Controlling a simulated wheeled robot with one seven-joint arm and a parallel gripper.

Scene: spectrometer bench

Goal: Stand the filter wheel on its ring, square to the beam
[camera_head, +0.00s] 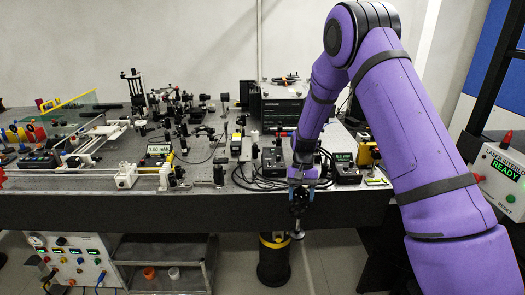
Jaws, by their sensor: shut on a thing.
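My gripper (297,222) hangs pointing down in front of the bench's front edge, below the level of the bench top. It is shut on a small pale grey thing (297,234) at its tip. This appears to be the filter wheel, but it is too small and partly hidden to tell its shape or tilt. The ring for the wheel cannot be made out among the optics on the bench (230,210).
Black boxes with displays (346,170), cables and several optic mounts crowd the bench top. A shelf cart (165,280) stands under the bench. A laser interlock box (500,175) is at right.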

